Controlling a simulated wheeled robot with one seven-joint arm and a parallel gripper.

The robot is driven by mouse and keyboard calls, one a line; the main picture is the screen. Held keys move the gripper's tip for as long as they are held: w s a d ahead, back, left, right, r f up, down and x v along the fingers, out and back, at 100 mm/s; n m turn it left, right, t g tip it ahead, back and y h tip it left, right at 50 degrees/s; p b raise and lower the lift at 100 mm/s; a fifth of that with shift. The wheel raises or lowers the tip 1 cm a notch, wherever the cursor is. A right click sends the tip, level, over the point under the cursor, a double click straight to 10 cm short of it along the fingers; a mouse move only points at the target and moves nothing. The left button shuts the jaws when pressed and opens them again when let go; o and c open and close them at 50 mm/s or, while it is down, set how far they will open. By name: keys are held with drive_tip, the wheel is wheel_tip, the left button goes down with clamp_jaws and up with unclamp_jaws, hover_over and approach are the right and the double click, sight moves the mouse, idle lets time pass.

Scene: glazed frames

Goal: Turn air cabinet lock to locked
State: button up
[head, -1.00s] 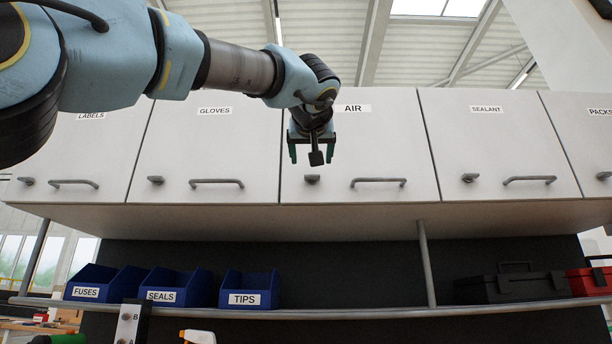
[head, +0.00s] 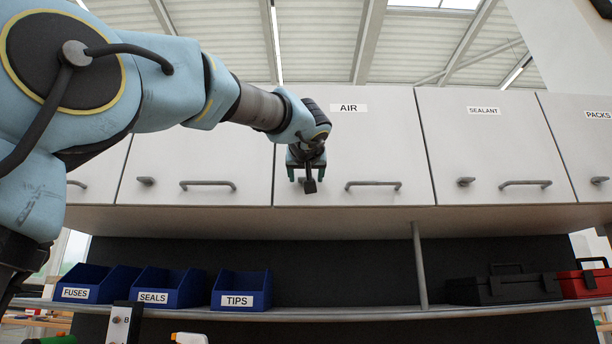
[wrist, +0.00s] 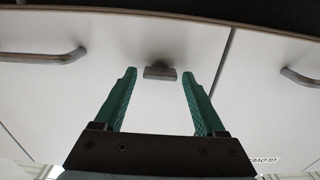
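The AIR cabinet door (head: 370,140) is shut, with its label at the top and a bar handle (head: 373,185) low down. In the head view its lock is hidden behind my gripper (head: 306,179), which is at the door's lower left corner. In the wrist view the lock (wrist: 160,73) is a small grey knob, its wide side lying across the picture. My gripper (wrist: 159,75) is open, its green fingers on either side of the lock in the picture. They seem short of it, with no contact visible. The wrist view also shows the AIR handle (wrist: 45,57) at left.
The GLOVES handle (head: 208,185) and lock (head: 146,181) are to the left, the SEALANT lock (head: 466,182) to the right. Below the cabinets, a shelf (head: 350,314) holds blue bins (head: 240,290) and a black toolbox (head: 503,287). A vertical post (head: 420,265) stands under the AIR door.

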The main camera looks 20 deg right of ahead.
clamp_jaws()
idle(0.3)
drive_tip(key=shift+m, duration=0.3)
drive_tip(key=shift+s+d+f+m, duration=0.1)
drive_tip(key=shift+m, duration=8.5)
drive_tip(key=shift+o, duration=1.1)
unclamp_jaws()
